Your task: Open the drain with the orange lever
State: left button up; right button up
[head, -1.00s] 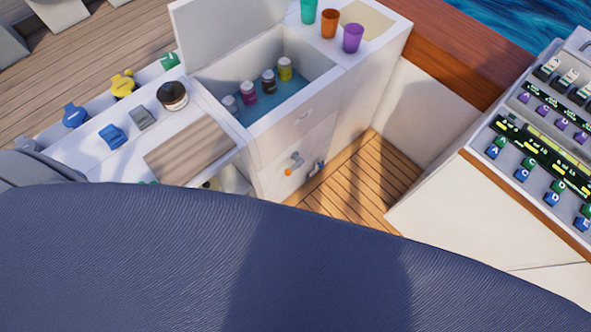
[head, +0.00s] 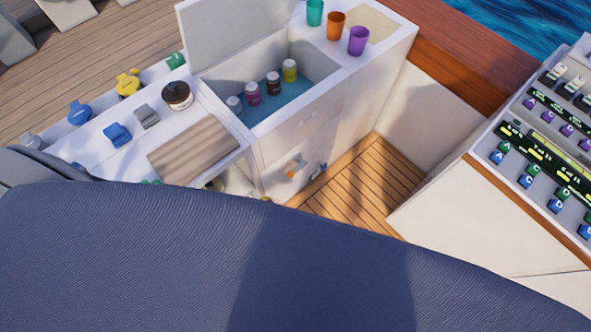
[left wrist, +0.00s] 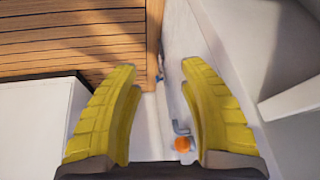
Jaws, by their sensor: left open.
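The orange lever (head: 292,173) is a small orange-tipped handle with a grey metal part, low on the front of the white cabinet (head: 268,182). In the left wrist view the orange tip (left wrist: 182,144) shows between the fingers, near the right one, with its bent grey rod above it. My left gripper (left wrist: 162,78) has yellow ribbed fingers spread apart with nothing between them. I cannot judge its distance from the lever.
The cooler compartment (head: 213,82) in the cabinet stands open with several jars inside. A counter with a cutting board (head: 195,150) is left of it. Cups stand on the cabinet's far end. A slatted wooden floor (head: 365,180) lies right of the lever. A panel of labelled blocks is at far right.

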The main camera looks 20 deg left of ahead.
pick_arm(q)
send_near(295, 170)
notch_tip(295, 170, down, 3)
jog(key=s, duration=0.2)
jog(key=shift+r+m, duration=1.1)
jog(key=shift+r, duration=3.65)
jog(key=x, duration=1.1)
jog(key=s+x, duration=0.1)
jog(key=x, duration=0.4)
jog(key=shift+w+a+f, duration=0.15)
jog(key=shift+w+f, duration=0.05)
jog(key=shift+f, duration=0.4)
grip_shut()
